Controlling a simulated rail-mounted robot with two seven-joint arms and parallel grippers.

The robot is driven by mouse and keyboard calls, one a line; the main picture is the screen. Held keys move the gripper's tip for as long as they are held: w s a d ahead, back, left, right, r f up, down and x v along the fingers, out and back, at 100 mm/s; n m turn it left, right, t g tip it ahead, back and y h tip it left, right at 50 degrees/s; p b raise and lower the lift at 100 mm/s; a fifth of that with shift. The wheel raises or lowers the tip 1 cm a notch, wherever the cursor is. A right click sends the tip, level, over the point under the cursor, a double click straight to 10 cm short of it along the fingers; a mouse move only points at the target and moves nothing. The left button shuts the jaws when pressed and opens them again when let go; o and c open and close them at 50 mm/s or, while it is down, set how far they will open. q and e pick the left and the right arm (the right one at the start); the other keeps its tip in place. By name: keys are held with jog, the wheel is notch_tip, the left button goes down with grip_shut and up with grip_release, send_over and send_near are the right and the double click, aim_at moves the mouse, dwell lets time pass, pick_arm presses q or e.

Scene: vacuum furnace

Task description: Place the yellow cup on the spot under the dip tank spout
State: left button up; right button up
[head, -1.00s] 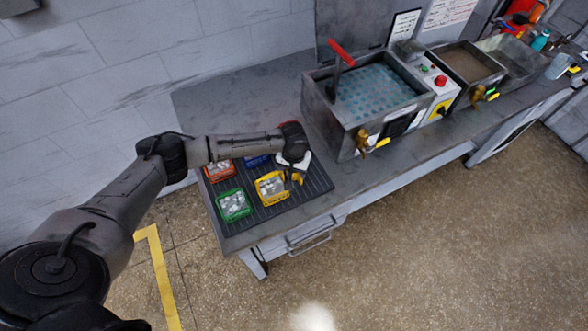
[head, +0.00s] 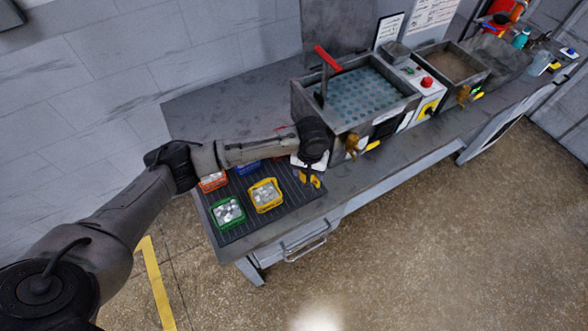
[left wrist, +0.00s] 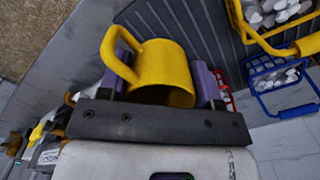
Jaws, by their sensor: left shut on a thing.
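The yellow cup (left wrist: 165,66) is in my left gripper (left wrist: 160,88), its handle toward the upper left in the left wrist view. The purple-grey fingers are shut on its sides. In the head view the left gripper (head: 311,178) is over the right end of the ribbed mat, with the cup (head: 309,180) partly hidden under it. Its height above the mat is unclear. A tank with blue dotted contents (head: 362,96) stands to the right, with a brass spout (head: 352,144) on its front. The spot under the spout is not distinct. My right gripper is not in view.
The ribbed mat (head: 290,203) holds a yellow basket (head: 265,196), a green basket (head: 228,212), a red one (head: 212,182) and a blue one (head: 248,167). A second tank (head: 452,62) with a spout (head: 463,94) stands farther right. The bench strip before the tanks looks clear.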

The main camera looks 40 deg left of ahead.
pick_arm(q)
jog(key=s+d+r+m, duration=0.4)
jog(key=s+d+r, duration=0.4)
jog(key=w+a+r, duration=0.1)
jog(key=w+r, duration=0.1)
jog(key=r, duration=0.5)
jog(key=w+a+r, duration=0.1)
jog(key=w+r, duration=0.1)
jog(key=r, duration=0.5)
jog(key=s+r+p, duration=0.4)
jog(key=r+p, duration=0.5)
jog(key=p, duration=0.2)
jog(key=s+r+p, duration=0.5)
jog(key=r+p, duration=0.4)
jog(key=p, duration=0.2)
jog(key=shift+s+a+r+m, duration=0.15)
jog(key=shift+s+r+m, duration=0.15)
jog(key=shift+m, duration=0.1)
jog(key=shift+f, duration=0.1)
